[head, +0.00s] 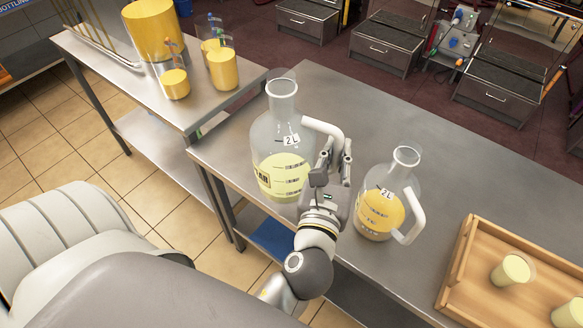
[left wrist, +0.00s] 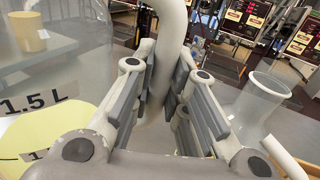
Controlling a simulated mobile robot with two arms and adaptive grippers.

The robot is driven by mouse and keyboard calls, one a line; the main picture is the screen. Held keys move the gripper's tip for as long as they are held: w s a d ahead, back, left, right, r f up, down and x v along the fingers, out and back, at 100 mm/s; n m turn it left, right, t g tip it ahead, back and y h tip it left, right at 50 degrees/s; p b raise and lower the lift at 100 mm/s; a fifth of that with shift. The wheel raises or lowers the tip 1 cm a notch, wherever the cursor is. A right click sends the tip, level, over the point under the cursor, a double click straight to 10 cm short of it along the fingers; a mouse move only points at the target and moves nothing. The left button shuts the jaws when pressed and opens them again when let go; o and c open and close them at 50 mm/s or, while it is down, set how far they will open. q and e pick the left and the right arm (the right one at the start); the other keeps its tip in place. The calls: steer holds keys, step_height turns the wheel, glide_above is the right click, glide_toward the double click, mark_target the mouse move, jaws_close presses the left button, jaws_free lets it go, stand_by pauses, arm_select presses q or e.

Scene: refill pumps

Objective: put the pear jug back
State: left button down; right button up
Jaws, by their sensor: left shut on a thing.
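The pear jug (head: 271,140), a clear glass jug with pale yellow liquid, a 2 L mark and a white handle, is upright at the left end of the grey table. I cannot tell if its base touches the tabletop. My left gripper (head: 335,160) is shut on its handle, at the jug's right side. In the left wrist view the white handle (left wrist: 172,35) runs between the two fingers, and the glass body is at the left. My right gripper is not in view.
A second jug (head: 380,210) with orange-yellow liquid stands close to the right. A wooden tray (head: 458,262) with cups is at the lower right. A side table (head: 130,82) at the left holds yellow-filled containers (head: 222,72). The table behind the jugs is clear.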

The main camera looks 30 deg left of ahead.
arm_select(q)
steer(key=shift+w+r, duration=0.1)
steer(key=shift+w, duration=0.4)
steer(key=w+a+f+b, duration=0.2)
steer(key=w+a+f, duration=0.4)
steer(key=w+f, duration=0.5)
steer(key=shift+w+f, duration=0.35)
steer(key=shift+f, duration=0.55)
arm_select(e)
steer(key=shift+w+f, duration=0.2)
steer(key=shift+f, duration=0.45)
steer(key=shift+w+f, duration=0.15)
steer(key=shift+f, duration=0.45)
arm_select(q)
steer(key=shift+a+f+b, duration=0.1)
steer(key=shift+b, duration=0.2)
steer(key=c, duration=1.4)
jaws_free()
steer(key=shift+f, duration=0.1)
steer(key=shift+c, duration=0.2)
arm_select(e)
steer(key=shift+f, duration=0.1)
